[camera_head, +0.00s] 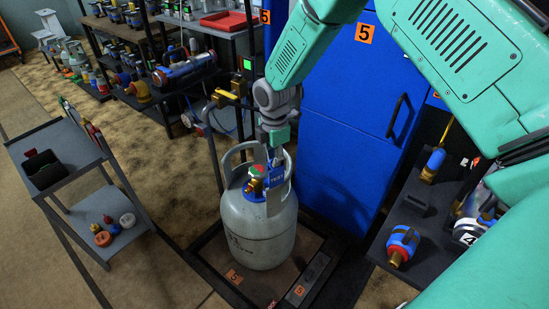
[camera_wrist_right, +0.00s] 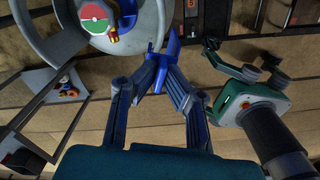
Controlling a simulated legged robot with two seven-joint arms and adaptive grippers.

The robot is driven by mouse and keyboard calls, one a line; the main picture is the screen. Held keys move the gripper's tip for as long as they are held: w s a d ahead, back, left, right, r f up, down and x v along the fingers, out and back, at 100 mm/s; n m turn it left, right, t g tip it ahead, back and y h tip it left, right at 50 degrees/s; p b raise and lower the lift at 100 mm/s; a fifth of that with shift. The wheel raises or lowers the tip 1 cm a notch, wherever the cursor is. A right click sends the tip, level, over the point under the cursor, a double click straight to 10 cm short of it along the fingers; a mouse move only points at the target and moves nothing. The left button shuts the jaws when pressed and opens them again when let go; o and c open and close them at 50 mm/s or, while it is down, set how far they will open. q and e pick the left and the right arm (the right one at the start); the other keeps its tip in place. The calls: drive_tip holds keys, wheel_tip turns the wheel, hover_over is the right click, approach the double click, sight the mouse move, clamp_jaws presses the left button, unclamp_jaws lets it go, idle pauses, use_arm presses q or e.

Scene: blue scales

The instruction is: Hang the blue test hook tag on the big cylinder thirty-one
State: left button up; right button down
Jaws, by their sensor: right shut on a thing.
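The big grey cylinder (camera_head: 262,230) stands upright on the scale platform, with a collar and a red-and-green valve top (camera_head: 257,171). Its number is not readable. My right gripper (camera_head: 278,148) is over the collar's right side. In the wrist view my right gripper (camera_wrist_right: 153,88) is shut on the blue hook tag (camera_wrist_right: 157,62), right by the collar rim (camera_wrist_right: 152,20). The tag also shows in the head view (camera_head: 277,173); I cannot tell whether it touches the collar. My left gripper (camera_wrist_right: 245,62) is open and empty in the wrist view, outside the head view.
A grey cart (camera_head: 60,150) with a black bin stands at left. A blue cabinet (camera_head: 350,120) is behind the cylinder. A dark shelf (camera_head: 420,235) with valves and other parts is at right. The floor between cart and scale is mostly clear.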

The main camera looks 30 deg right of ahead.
sight(275, 174)
drive_tip(key=shift+a+r+p, duration=0.15)
drive_tip(key=shift+p, duration=0.2)
drive_tip(key=f, duration=0.1)
drive_tip(key=f+b, duration=0.1)
drive_tip(key=f, duration=0.2)
drive_tip(key=shift+d+b, duration=0.35)
drive_tip(key=shift+b, duration=0.05)
drive_tip(key=shift+a+f, duration=0.1)
drive_tip(key=shift+f, duration=0.3)
drive_tip(key=shift+a, duration=0.15)
drive_tip(key=shift+p, duration=0.55)
idle(0.7)
drive_tip(key=shift+s+f, duration=0.1)
drive_tip(key=shift+f, duration=0.1)
drive_tip(key=shift+f+b, duration=0.5)
drive_tip(key=shift+f, duration=0.25)
